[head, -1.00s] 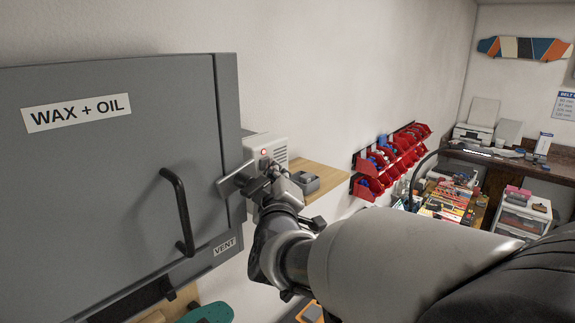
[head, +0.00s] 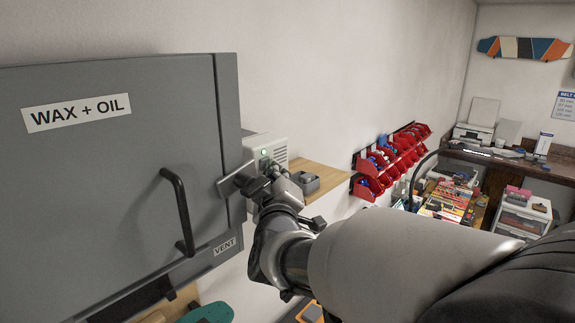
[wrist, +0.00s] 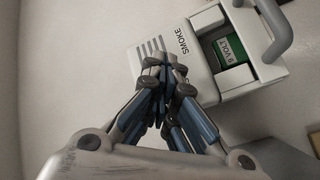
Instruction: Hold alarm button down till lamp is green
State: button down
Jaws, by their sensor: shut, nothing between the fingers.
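The smoke alarm (head: 268,143) is a pale box on the wall, just right of the grey cabinet. Its small lamp (head: 264,153) glows green in the head view. The wrist view shows the alarm (wrist: 208,70) with a SMOKE label and a green 9 VOLT battery (wrist: 230,58) in an open bay. My gripper (head: 268,168) is shut and empty, its tips at the alarm's front face. In the wrist view the closed fingertips (wrist: 165,66) cover the part of the face beside the label. The button is hidden behind them, so I cannot see how far it is pressed.
The grey WAX + OIL cabinet (head: 110,190) with a black handle (head: 181,212) stands close at left. A small wooden shelf (head: 322,172) holds a grey item (head: 305,182) right of the alarm. Red bins (head: 392,160) hang farther along the wall.

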jog(key=shift+d, duration=0.1)
dwell(0.3)
jog(key=shift+s+d+b, duration=0.4)
jog(key=shift+s+d, duration=0.15)
jog(key=shift+d, duration=0.05)
jog(key=shift+s+d+b, duration=0.5)
jog(key=shift+s+d, duration=0.3)
jog(key=shift+d, duration=0.2)
jog(key=shift+s+d+b, duration=0.45)
jog(key=shift+s+d, duration=0.3)
jog(key=shift+d, duration=0.2)
jog(key=s+d+f+m+g+b, duration=0.3)
jog(key=s+d+f+g+b, duration=0.1)
jog(key=s+f, duration=0.6)
jog(key=s+d+f+m+g+h+b, duration=0.1)
jog(key=s+d+f+m+g+b, duration=0.3)
jog(key=s+f+b, duration=0.5)
jog(key=s+d+f+m+g+h+b, duration=0.1)
jog(key=s+d+f+m+g+b, duration=0.3)
jog(key=s+f, duration=0.9)
jog(key=d+f+g+b, duration=0.2)
jog(key=d+f+b, duration=0.1)
jog(key=f, duration=0.5)
jog(key=shift+s, duration=0.25)
